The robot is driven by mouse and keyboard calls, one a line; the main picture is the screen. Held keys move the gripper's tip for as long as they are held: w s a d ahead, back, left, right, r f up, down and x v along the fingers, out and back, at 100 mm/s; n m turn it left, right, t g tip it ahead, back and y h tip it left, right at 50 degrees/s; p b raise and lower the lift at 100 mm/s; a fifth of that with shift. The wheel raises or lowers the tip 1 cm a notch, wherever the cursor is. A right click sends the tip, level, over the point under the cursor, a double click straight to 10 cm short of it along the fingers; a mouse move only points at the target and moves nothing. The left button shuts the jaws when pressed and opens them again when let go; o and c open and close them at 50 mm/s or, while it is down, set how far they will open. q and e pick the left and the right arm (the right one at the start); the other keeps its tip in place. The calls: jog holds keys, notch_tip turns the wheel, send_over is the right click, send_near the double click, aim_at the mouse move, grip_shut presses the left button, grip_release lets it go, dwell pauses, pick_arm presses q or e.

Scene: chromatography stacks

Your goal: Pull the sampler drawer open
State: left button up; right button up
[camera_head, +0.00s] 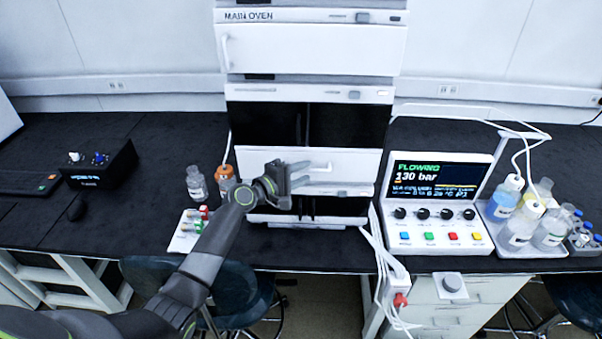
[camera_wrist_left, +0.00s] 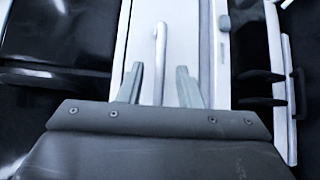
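The white sampler drawer front (camera_head: 262,158) spans the stack below two dark windows. Its pale bar handle (camera_head: 318,168) is in the middle of the front. My left gripper (camera_head: 302,174) is open at the handle, with its two fingers on either side. In the left wrist view, the handle (camera_wrist_left: 160,50) lies lengthwise between the fingertips of the gripper (camera_wrist_left: 161,80), with a visible gap on each side. Its near end is partly hidden by the gripper body. I cannot tell how deep the fingers reach around it. My right gripper is not in view.
The main oven (camera_head: 310,45) sits above in the same stack. A pump controller (camera_head: 437,205) with a lit screen stands right of it, beside a bottle tray (camera_head: 545,251). White cables (camera_head: 378,240) hang at the bench edge.

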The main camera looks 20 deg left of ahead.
pick_arm(q)
jog(key=shift+c, duration=0.2)
grip_shut()
jog(key=shift+s, duration=0.2)
